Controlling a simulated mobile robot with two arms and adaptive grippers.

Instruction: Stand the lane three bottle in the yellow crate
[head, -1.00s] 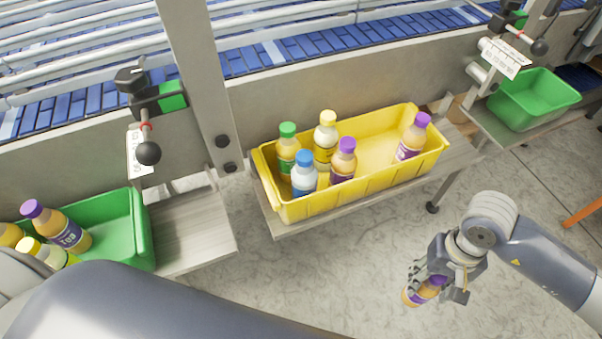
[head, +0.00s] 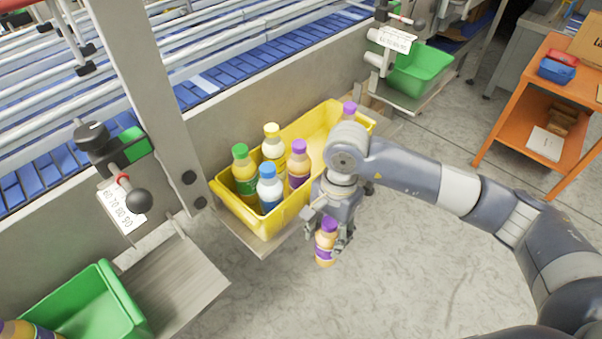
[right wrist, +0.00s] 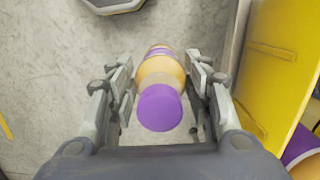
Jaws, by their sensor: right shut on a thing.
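My right gripper (head: 330,232) is shut on a purple-capped orange bottle (head: 325,252), held upright in front of the yellow crate, outside its near wall. In the right wrist view the bottle's purple cap (right wrist: 159,108) shows between the fingers. The yellow crate (head: 285,222) stands on a shelf. Its left part holds a green-capped bottle (head: 243,172), a yellow-capped bottle (head: 272,146), a blue-capped bottle (head: 269,190) and a purple-capped bottle (head: 298,165). Another purple-capped bottle (head: 349,109) stands at its right end. My arm hides part of the crate. My left gripper is not in view.
A green crate (head: 90,305) with bottles is at lower left, and another green crate (head: 420,72) is at upper right. A post (head: 130,80) and lever knob (head: 138,201) rise left of the yellow crate. An orange cart (head: 530,120) stands at right.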

